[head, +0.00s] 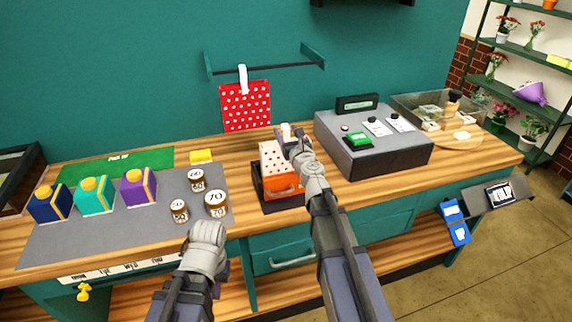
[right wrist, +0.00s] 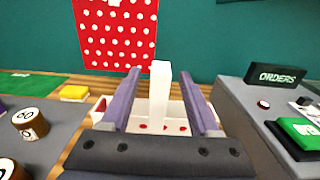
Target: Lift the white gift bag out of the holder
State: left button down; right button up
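The white gift bag (head: 271,155) with red dots stands in a dark holder (head: 259,192), behind an orange bag (head: 285,187). In the right wrist view its pale upright handle (right wrist: 160,95) stands between the two purple fingers of my right gripper (right wrist: 166,88). The fingers are apart, with a gap on each side of the handle. In the head view my right wrist hides part of the bag's right side. My left gripper (head: 206,238) is low in front of the counter, away from the bag; its fingers are hidden.
A red dotted bag (head: 246,108) hangs from the wall rail behind the holder. A grey console (head: 372,150) stands close on the right. Several jars, including one marked 70 (head: 215,204), stand on the grey mat (head: 85,238) to the left.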

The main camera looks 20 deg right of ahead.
grip_shut()
dwell(1.2)
